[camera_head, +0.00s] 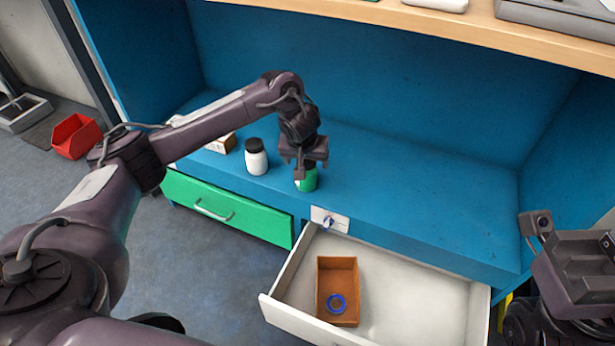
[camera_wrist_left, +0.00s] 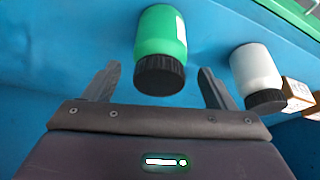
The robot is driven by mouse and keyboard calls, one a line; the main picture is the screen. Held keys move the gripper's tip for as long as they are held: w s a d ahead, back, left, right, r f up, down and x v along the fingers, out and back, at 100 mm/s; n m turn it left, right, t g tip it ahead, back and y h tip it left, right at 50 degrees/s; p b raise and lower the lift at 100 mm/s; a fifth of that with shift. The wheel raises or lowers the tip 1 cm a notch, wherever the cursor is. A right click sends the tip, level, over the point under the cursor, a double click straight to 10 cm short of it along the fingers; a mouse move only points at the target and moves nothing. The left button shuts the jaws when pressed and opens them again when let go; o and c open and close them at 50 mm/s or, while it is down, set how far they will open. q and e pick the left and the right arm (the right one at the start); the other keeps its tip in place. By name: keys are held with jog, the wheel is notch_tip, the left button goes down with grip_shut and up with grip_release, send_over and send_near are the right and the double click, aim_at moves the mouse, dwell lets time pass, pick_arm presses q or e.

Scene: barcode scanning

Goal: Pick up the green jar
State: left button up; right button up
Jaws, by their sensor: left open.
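The green jar (camera_head: 307,181) stands upright on the blue shelf, partly hidden by my left gripper (camera_head: 302,172) in the head view. In the left wrist view the green jar (camera_wrist_left: 161,40) with its black lid lies between and just beyond the two fingertips of my left gripper (camera_wrist_left: 158,72). The left fingers are open, one on each side of the jar, and I see gaps on both sides. My right gripper (camera_head: 535,226) is at the right edge of the head view, away from the jar; its fingers are not clear.
A white jar (camera_head: 256,157) with a black lid stands to the left of the green jar, with a small box (camera_head: 222,143) beyond it. Below, an open drawer (camera_head: 400,290) holds a brown box (camera_head: 337,275) with a blue ring. The shelf is clear to the right.

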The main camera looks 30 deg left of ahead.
pick_arm(q)
jog(key=b+x, duration=0.1)
jog(key=x, duration=0.2)
jog(key=shift+f, duration=0.25)
jog(key=shift+r, duration=0.15)
jog(key=shift+d, duration=0.1)
jog(key=c, duration=1.2)
